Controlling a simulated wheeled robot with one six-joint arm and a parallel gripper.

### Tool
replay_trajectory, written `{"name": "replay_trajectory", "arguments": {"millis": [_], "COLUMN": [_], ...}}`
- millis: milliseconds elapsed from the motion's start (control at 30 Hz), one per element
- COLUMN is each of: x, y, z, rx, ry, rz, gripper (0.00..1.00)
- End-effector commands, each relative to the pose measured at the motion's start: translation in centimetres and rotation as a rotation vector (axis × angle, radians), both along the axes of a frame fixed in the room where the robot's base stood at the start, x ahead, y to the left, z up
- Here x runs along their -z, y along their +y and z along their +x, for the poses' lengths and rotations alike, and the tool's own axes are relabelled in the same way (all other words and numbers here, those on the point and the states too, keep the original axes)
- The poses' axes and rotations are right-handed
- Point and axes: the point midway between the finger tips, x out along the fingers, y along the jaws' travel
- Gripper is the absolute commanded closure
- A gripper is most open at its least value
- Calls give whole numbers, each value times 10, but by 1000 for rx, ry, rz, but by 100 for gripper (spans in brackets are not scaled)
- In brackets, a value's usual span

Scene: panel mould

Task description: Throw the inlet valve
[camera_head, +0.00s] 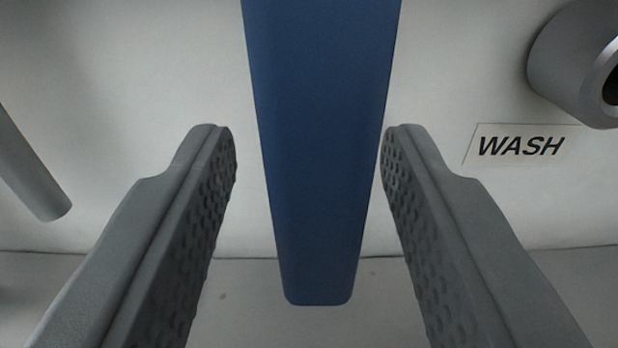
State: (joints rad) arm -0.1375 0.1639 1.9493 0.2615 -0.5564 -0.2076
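A long blue lever (322,150) hangs down from the top edge of the head camera view. I take it for the inlet valve's handle, but its upper end and any label of its own are out of view. My gripper (308,150) is open, with one grey finger on each side of the lever. A gap shows between the lever and the left finger. The right fingertip is close to the lever's right edge, and I cannot tell whether it touches.
A pale panel stands behind the lever. A label reading WASH (522,146) is at the right, below a grey round fitting (565,55). A grey rod (30,170) slants in at the left edge. A grey surface (250,290) lies along the bottom.

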Motion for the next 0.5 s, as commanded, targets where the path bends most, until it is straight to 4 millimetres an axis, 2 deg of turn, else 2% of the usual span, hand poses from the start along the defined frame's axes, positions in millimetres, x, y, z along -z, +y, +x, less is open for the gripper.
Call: {"name": "replay_trajectory", "arguments": {"millis": [267,500], "x": [-1,-2], "y": [0,0], "z": [-4,-35], "rx": [0,0], "ry": [-1,-2], "rz": [0,0], "gripper": [58,58]}}
